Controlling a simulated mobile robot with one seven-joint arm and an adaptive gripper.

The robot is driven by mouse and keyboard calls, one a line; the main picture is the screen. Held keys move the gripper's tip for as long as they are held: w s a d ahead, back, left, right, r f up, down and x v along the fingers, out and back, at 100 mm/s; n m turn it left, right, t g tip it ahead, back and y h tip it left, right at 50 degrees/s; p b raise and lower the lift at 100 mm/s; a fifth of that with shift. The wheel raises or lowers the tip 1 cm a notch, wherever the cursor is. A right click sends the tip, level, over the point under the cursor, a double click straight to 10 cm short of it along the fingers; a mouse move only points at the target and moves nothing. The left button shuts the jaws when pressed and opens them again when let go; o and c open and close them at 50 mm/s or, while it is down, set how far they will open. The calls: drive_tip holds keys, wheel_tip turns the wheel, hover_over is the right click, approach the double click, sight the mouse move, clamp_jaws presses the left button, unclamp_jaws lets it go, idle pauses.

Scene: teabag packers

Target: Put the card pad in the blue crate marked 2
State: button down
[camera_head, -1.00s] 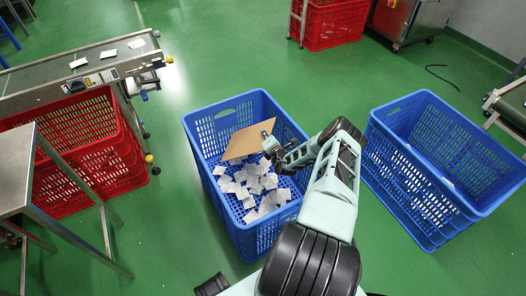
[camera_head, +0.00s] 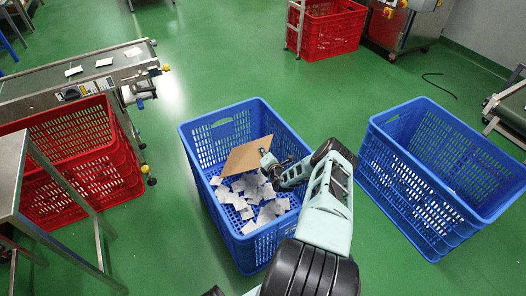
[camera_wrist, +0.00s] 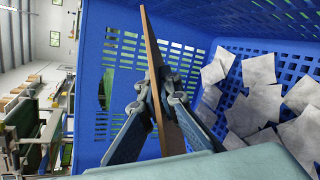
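The card pad (camera_head: 247,155) is a thin flat brown sheet. My gripper (camera_head: 268,158) is shut on its edge and holds it tilted within the left blue crate's (camera_head: 212,142) outline. In the wrist view the pad (camera_wrist: 151,58) shows edge-on between the fingers (camera_wrist: 163,92), beside the crate's lattice wall (camera_wrist: 104,62). White teabag packets (camera_head: 250,193) lie scattered in this crate. I cannot tell whether the pad touches the crate or packets. A second blue crate (camera_head: 410,205) stands to the right. No number is readable on either crate.
Another red crate (camera_head: 330,32) stands at the back. Green floor lies open between the blue crates and behind them. A dark cable (camera_head: 440,85) lies at back right.

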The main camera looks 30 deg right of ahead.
drive_tip(key=c, duration=2.2)
unclamp_jaws()
drive_tip(key=shift+f, duration=0.1)
drive_tip(key=shift+o, duration=0.2)
drive_tip(key=shift+r+p, duration=0.45)
drive_tip(key=shift+r, duration=0.05)
drive_tip(key=p+v, duration=0.3)
drive_tip(key=v, duration=0.4)
drive_tip(key=shift+s+r+p, duration=0.25)
drive_tip(key=shift+p, duration=0.15)
drive_tip(key=shift+w, duration=0.1)
